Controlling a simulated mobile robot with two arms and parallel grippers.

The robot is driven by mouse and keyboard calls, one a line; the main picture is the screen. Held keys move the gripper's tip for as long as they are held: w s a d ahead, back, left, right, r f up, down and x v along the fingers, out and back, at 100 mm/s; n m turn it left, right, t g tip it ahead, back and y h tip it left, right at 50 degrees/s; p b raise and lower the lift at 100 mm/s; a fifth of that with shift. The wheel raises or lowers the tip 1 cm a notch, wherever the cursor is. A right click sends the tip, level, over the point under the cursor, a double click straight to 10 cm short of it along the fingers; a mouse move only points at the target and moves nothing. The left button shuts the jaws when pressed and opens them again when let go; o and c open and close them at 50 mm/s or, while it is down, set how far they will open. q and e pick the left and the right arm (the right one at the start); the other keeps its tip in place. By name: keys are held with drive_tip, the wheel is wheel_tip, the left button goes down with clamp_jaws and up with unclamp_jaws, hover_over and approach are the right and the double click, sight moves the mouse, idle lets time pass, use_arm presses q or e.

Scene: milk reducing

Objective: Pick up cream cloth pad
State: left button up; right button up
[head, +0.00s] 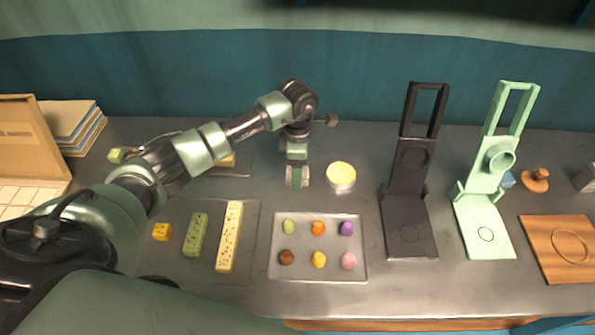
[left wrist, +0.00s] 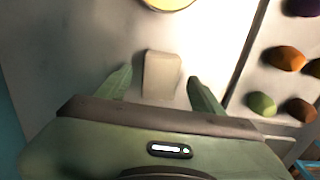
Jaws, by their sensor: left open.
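The cream cloth pad (left wrist: 162,72) is a small pale block with rounded corners, lying on the grey counter in the left wrist view. It sits between the two green fingers of my left gripper (left wrist: 160,88), with a visible gap on each side. The left gripper is open. In the head view my left gripper (head: 297,178) points down at the counter, left of a round yellow-topped tub, and the pad is hidden there. My right gripper does not show.
The yellow-topped tub (head: 341,176) stands close right of the gripper. A tray (head: 272,262) with several coloured lumps lies in front. A black stand (head: 409,235) and a green stand (head: 484,220) stand to the right. A dark mat (head: 208,268) with blocks lies left.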

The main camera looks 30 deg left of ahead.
use_arm(q)
drive_tip(key=shift+f, duration=0.6)
drive_tip(key=c, duration=1.5)
drive_tip(key=shift+o, duration=0.2)
wheel_tip(320, 180, up, 20)
drive_tip(key=b, duration=0.4)
